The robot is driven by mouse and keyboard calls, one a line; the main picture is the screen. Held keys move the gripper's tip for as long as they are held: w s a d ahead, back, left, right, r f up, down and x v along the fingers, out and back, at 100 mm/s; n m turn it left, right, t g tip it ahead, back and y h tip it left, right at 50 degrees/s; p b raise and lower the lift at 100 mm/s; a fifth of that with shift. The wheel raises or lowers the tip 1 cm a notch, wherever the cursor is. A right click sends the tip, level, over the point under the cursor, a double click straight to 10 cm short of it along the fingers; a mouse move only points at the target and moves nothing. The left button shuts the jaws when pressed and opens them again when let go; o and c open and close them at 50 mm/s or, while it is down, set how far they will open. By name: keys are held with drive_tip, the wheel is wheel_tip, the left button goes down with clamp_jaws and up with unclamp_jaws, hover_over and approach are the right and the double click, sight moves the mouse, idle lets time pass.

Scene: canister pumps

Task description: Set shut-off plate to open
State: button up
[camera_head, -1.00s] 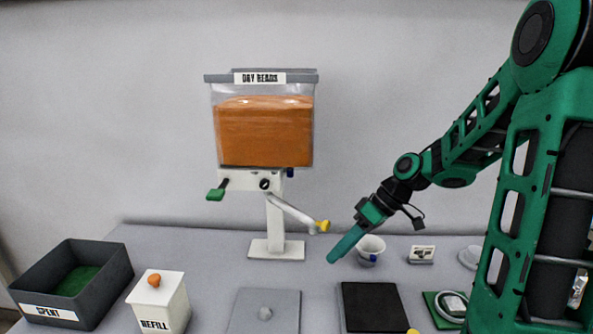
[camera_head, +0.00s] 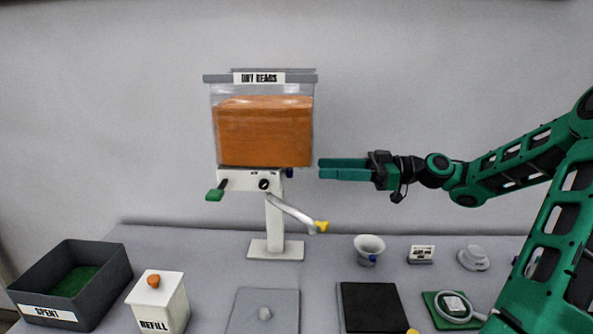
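The dry beads dispenser (camera_head: 262,128) stands on a white post, with an orange fill in its clear bin. Under the bin is a white valve body (camera_head: 238,180) with a black round dial (camera_head: 265,184) and small markings. A green tab on a dark lever (camera_head: 215,194) sticks out at its left. I cannot tell for certain which part is the shut-off plate.
A white cup (camera_head: 369,248), a grey pad (camera_head: 264,312), a black pad (camera_head: 371,307), the refill box (camera_head: 160,302) and the spent bin (camera_head: 105,282) stand on the table.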

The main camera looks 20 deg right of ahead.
drive_tip(key=x, duration=0.7)
drive_tip(key=shift+a, duration=0.3)
drive_tip(key=shift+w, duration=0.1)
